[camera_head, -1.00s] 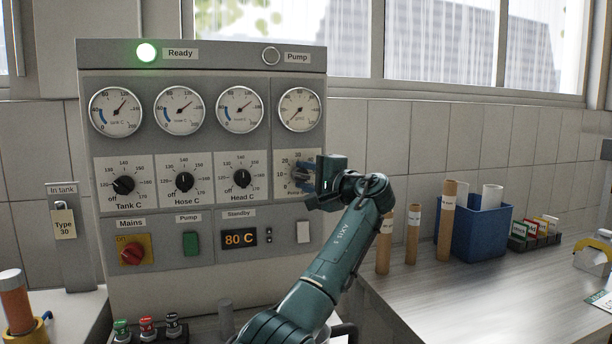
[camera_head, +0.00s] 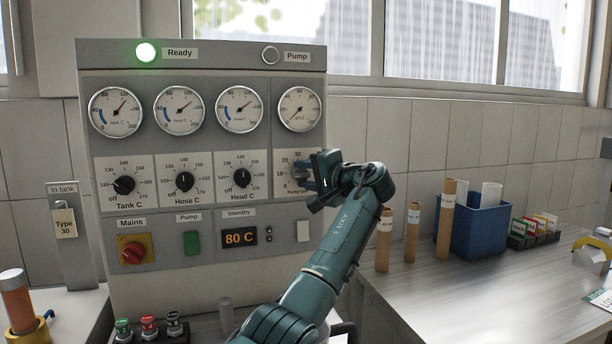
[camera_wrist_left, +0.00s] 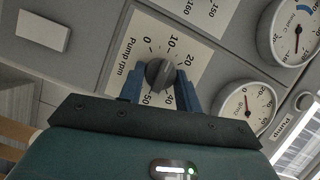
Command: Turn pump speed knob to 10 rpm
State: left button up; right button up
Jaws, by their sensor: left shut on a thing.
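The pump rpm knob (camera_wrist_left: 160,74) is a grey knob on a white dial plate (camera_wrist_left: 192,82) marked 0 to 50. In the head view the knob (camera_head: 299,175) is partly hidden by my left gripper (camera_head: 307,177). In the left wrist view the two blue fingers of my left gripper (camera_wrist_left: 162,90) sit on either side of the knob, shut on it. I cannot read exactly which mark the knob points at. My right gripper is not in view.
The panel also has the Tank, Hose and Head knobs (camera_head: 241,177), a red Mains switch (camera_head: 133,252) and a green Pump button (camera_head: 191,243). The Pump lamp (camera_head: 271,55) is unlit. Cardboard tubes (camera_head: 412,235) and a blue bin (camera_head: 478,229) stand on the right counter.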

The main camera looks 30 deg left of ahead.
pick_arm(q)
jog(key=o, duration=1)
jog(key=shift+c, duration=0.2)
jog(key=b+v, duration=0.2)
jog(key=v, duration=1.1)
jog(key=shift+d+f, duration=0.1)
